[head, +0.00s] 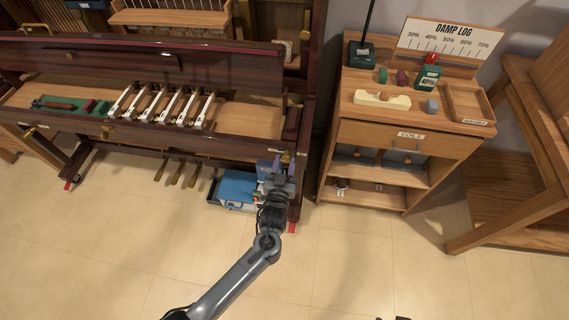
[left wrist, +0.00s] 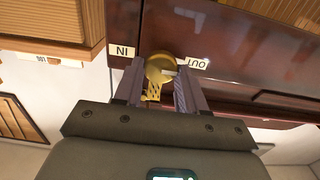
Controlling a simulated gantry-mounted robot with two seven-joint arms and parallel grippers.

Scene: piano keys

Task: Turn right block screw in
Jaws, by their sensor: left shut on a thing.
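The right block screw is a round brass knob (left wrist: 158,66) on the dark red-brown piano case (left wrist: 235,50). In the left wrist view it sits between the two fingers of my left gripper (left wrist: 160,85), which is shut on it. An IN label (left wrist: 122,51) is left of the knob and an OUT label (left wrist: 194,63) is right of it, both upside down there. In the head view my left gripper (head: 284,160) is at the piano's front right end and hides the screw. Only a small dark sliver, perhaps my right gripper (head: 392,318), shows at the bottom edge.
A blue toolbox (head: 238,187) stands on the floor below the piano, close by my left arm. A wooden cabinet (head: 410,130) stands to the right. White keys (head: 165,105) lie in the open piano. The tiled floor (head: 120,240) in front is clear.

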